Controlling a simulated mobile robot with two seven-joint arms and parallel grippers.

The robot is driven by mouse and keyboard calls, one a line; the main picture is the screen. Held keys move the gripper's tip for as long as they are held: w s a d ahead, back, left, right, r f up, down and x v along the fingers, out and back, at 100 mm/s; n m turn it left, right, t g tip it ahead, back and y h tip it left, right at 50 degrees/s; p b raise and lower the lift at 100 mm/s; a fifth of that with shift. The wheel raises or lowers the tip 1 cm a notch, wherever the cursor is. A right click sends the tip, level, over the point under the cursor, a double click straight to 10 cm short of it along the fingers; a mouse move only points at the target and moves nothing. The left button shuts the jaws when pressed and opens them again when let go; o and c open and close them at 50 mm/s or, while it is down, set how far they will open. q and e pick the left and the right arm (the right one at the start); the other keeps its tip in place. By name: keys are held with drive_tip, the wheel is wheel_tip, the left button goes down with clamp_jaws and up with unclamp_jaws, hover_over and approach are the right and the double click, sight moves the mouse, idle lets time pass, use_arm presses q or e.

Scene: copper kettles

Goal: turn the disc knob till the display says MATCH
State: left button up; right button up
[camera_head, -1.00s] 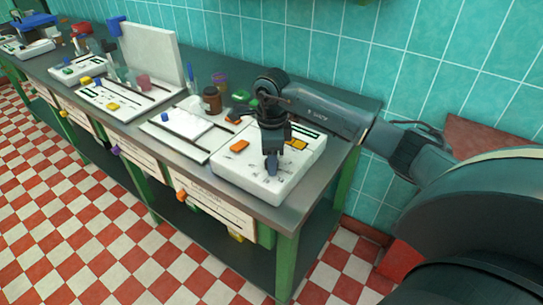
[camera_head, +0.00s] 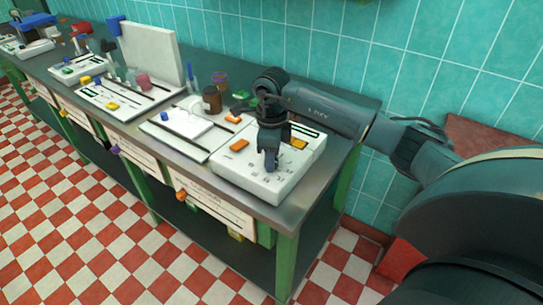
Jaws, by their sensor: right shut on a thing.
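A white box panel (camera_head: 236,175) sits at the right end of the bench, with small dark markings on its top. My right gripper (camera_head: 271,166) points down over the panel and is shut on a small blue-grey disc knob, which the fingers mostly hide. An orange piece (camera_head: 239,145) is on the panel left of the gripper and a yellow-orange piece (camera_head: 299,143) is right of it. A dark display strip (camera_head: 306,132) lies along the panel's back edge; its text is too small to read. My left gripper is not in view.
Left of the panel stands a white board (camera_head: 185,126) with a blue block. A brown jar (camera_head: 212,99) and a green piece (camera_head: 241,95) are behind. A tall white slab (camera_head: 150,52) stands farther left. The bench's front edge (camera_head: 270,216) is close to the panel.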

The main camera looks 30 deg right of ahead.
drive_tip(key=m, duration=0.5)
drive_tip(key=shift+m, duration=0.4)
idle(0.3)
drive_tip(key=o, duration=1)
drive_tip(key=shift+c, duration=0.2)
drive_tip(key=shift+r, duration=0.1)
wheel_tip(320, 180, up, 13)
drive_tip(key=b, duration=0.1)
drive_tip(key=shift+b, duration=0.3)
